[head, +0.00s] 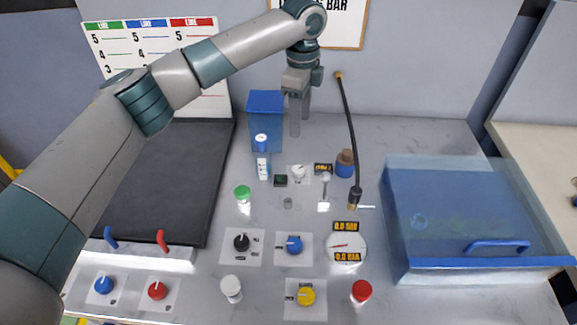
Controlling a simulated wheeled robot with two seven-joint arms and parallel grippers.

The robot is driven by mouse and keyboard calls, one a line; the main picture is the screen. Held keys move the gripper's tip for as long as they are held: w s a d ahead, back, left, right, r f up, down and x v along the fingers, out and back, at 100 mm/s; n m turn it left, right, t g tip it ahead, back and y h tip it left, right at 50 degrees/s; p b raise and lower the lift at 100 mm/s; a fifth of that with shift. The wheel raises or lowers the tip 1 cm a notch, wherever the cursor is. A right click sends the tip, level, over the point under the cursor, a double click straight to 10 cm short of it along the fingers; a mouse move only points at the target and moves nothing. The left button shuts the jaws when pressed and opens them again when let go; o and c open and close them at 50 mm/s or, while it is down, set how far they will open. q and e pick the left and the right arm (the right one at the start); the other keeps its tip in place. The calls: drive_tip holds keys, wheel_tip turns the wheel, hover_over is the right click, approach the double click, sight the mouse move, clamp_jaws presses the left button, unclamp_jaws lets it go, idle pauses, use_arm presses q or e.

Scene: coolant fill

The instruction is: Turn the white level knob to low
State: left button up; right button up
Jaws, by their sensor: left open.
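A small white knob (298,172) sits on a pale plate in the back middle of the bench. Its pointer setting is too small to read. My left gripper (299,126) comes down from above, with its two fingers pointing down and a gap between them. It is open and empty, behind the white knob in the picture and apart from it. My right gripper is not in view.
A blue transparent box (460,215) fills the right.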

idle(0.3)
use_arm(q)
drive_tip(key=p, duration=0.6)
approach(299, 168)
wheel_tip(299, 168, down, 8)
drive_tip(key=shift+r, duration=0.25)
drive_tip(key=shift+f, duration=0.6)
drive_tip(key=shift+c, duration=0.6)
drive_tip(key=c, duration=0.9)
